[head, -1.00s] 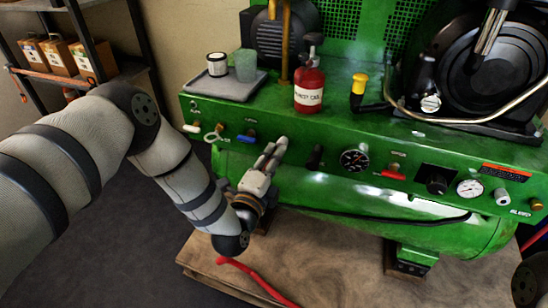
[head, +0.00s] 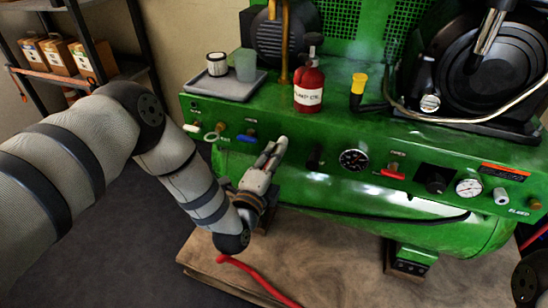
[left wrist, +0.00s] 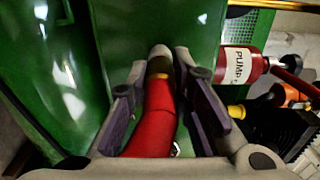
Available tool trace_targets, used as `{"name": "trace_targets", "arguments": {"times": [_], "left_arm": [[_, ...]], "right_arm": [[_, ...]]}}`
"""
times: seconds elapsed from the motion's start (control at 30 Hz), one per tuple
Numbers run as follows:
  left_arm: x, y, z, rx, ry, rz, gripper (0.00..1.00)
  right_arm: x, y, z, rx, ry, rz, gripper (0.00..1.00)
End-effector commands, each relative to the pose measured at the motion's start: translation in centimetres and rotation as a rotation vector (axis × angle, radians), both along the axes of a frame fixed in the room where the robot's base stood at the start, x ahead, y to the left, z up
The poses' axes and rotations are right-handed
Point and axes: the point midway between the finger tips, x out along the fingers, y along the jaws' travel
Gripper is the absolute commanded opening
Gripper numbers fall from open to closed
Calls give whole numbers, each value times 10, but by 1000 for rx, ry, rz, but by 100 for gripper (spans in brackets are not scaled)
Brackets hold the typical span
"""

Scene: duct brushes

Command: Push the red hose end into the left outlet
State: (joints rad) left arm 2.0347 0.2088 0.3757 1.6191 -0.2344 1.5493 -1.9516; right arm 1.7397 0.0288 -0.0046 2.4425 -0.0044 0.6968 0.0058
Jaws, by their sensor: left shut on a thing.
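My left gripper (head: 275,150) is shut on the red hose and points at the compressor's green front panel, between a blue lever and a black fitting. In the left wrist view, the red hose end (left wrist: 152,118) lies between my gripper's two fingers, and its metal tip (left wrist: 160,62) points toward a green surface. More of the red hose (head: 258,280) trails over the wooden pallet in the head view. The gripper hides the panel behind it, and I cannot make out the left outlet or whether the tip touches it. My right gripper is not in view.
A blue lever (head: 247,138) is left of the gripper; a black fitting (head: 315,157) and a gauge (head: 354,160) are right of it. A red bottle (head: 309,88) and a grey tray (head: 225,85) stand on top. The wooden pallet (head: 330,265) lies below.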

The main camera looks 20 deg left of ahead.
Motion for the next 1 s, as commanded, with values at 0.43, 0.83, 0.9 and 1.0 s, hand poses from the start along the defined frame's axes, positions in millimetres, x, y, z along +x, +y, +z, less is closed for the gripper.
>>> {"name": "trace_targets", "arguments": {"times": [0.43,0.83,0.9,1.0], "left_arm": [[8,0,0,0,-1,0,34],[4,0,-1,0,2,-1,44],[-5,0,-1,0,3,-2,44],[-26,0,-1,1,5,-3,44]], "right_arm": [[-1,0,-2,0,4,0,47],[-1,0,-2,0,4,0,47],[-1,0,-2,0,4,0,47],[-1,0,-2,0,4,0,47]]}}
